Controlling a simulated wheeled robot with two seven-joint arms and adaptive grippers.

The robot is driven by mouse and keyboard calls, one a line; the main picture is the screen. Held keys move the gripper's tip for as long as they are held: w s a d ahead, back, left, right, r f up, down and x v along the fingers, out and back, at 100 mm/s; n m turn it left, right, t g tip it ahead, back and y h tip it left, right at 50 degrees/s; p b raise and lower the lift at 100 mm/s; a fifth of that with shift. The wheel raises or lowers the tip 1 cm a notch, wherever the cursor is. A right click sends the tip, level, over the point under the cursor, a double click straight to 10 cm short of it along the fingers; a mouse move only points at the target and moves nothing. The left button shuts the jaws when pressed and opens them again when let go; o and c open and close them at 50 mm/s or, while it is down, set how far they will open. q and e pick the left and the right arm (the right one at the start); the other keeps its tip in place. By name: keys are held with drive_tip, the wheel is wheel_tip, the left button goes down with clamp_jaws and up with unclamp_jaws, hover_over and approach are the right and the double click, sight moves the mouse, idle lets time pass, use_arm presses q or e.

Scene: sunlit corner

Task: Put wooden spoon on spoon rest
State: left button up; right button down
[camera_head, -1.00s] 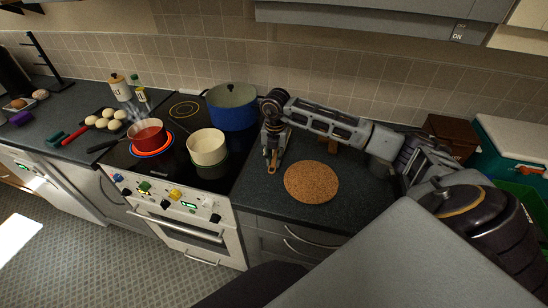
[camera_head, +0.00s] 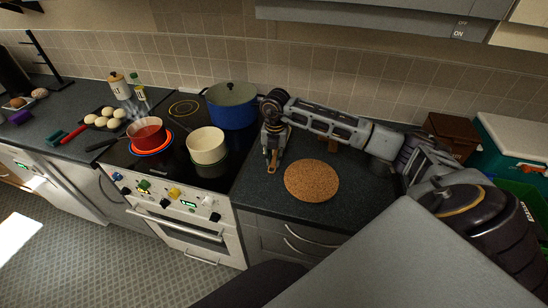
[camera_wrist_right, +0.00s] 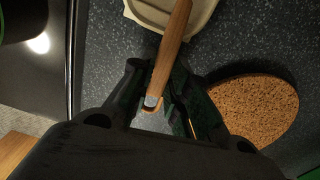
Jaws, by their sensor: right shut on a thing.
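My right gripper (camera_head: 273,150) points down over the counter between the stove and the cork mat. It is shut on the wooden spoon (camera_wrist_right: 172,50), around its handle. In the head view the handle end of the spoon (camera_head: 272,168) shows below the fingers. In the right wrist view the spoon runs up and away over a cream, shallow dish, which looks like the spoon rest (camera_wrist_right: 146,17). The spoon's far end is out of that view, and I cannot tell whether it touches the dish. In the head view the gripper hides the dish. My left gripper is not in view.
A round cork mat (camera_head: 312,182) lies on the counter just right of the gripper. On the stove left of it stand a blue pot (camera_head: 232,108), a cream pot (camera_head: 206,147) and a steaming red pan (camera_head: 147,133). A brown box (camera_head: 449,137) stands at the right.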

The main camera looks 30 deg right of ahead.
drive_tip(key=shift+f, duration=0.2)
drive_tip(key=c, duration=1.3)
unclamp_jaws()
drive_tip(key=shift+r, duration=0.2)
wheel_tip(320, 180, up, 12)
drive_tip(key=shift+s+f, duration=0.1)
drive_tip(key=shift+f, duration=0.1)
